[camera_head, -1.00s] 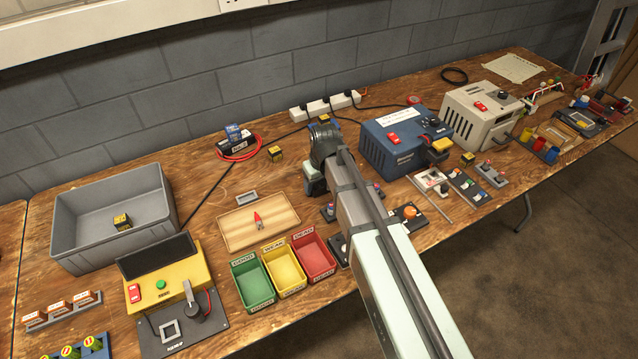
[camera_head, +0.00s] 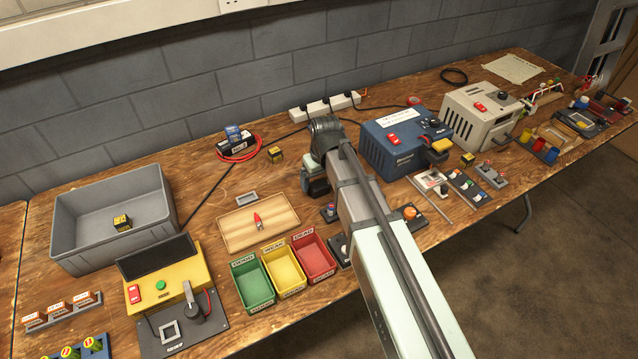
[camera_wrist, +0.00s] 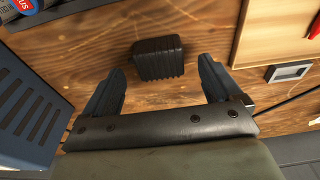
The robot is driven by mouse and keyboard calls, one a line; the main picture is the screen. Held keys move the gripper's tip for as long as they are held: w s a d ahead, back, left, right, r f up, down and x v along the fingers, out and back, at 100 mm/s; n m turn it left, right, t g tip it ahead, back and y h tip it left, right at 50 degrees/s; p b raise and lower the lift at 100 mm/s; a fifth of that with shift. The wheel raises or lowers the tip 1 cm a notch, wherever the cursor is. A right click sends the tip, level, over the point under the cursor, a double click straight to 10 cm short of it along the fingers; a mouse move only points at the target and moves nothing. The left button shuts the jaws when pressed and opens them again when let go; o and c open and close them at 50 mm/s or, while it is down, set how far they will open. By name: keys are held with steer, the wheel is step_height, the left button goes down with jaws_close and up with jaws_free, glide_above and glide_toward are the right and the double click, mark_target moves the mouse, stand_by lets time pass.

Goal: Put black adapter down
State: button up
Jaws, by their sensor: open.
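The black adapter (camera_wrist: 160,58) is a ribbed dark block on the wooden table. In the wrist view it lies just ahead of my gripper (camera_wrist: 162,72), between the lines of the two fingertips. Both fingers are spread, with a clear gap on each side of the adapter. I cannot tell exactly how high the fingers are above the wood. In the head view my gripper (camera_head: 316,187) is low over the table, left of the blue charger; I cannot make out the adapter there.
The blue charger (camera_wrist: 28,122) stands close to the left finger. A wooden board (camera_wrist: 275,35) and a small grey frame (camera_wrist: 289,72) lie to the right.

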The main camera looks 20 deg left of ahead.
mark_target(322, 188)
step_height(322, 188, up, 9)
steer(key=s+d, duration=0.1)
stand_by(0.4)
steer(key=shift+f, duration=0.1)
stand_by(0.3)
